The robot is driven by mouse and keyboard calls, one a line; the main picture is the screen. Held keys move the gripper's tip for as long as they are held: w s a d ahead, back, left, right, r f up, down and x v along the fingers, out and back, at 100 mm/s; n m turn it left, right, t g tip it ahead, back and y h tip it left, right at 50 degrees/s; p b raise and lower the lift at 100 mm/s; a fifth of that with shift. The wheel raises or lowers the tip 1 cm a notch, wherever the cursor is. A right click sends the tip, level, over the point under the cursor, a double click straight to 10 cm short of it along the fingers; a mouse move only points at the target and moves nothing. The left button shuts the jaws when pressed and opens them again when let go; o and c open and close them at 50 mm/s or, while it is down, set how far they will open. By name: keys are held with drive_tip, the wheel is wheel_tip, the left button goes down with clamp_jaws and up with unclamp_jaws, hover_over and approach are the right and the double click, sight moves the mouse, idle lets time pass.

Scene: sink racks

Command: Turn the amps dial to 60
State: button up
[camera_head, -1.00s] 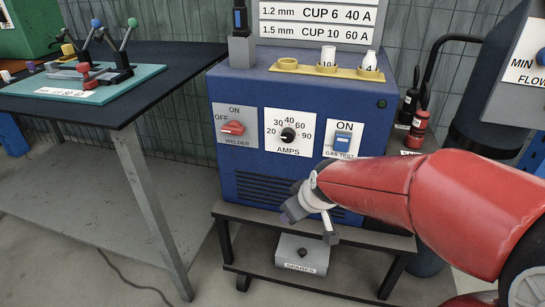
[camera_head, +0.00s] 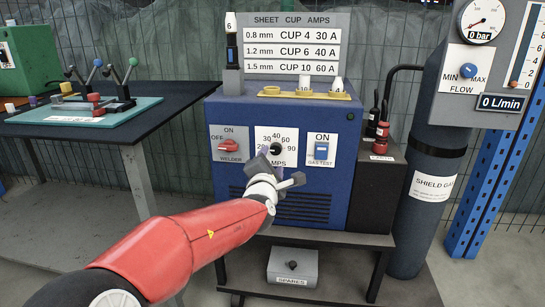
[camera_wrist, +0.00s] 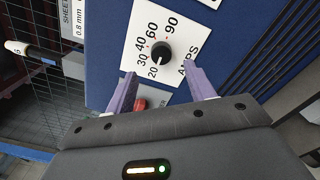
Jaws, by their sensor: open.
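The amps dial (camera_wrist: 161,51) is a round black knob on a white scale plate marked 20 to 90, on the front of the blue welder (camera_head: 228,185). In the wrist view its white pointer line points toward the 20 mark. In the head view the dial (camera_head: 276,149) is partly covered by my gripper. My gripper (camera_wrist: 161,88) is open and empty, with its two purple fingers short of the dial and one toward each side of it. It also shows in the head view (camera_head: 270,160), in front of the scale plate.
A red welder switch (camera_head: 230,146) is left of the dial and a blue gas test switch (camera_head: 321,151) is right of it. A yellow cup rack (camera_head: 275,94) is on top. A spares box (camera_head: 292,268) sits below. A grey gas cylinder (camera_head: 425,210) stands right.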

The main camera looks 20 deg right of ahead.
sight(276, 150)
drive_tip(key=shift+x, duration=3.2)
drive_tip(key=shift+s, duration=0.1)
drive_tip(key=c, duration=1)
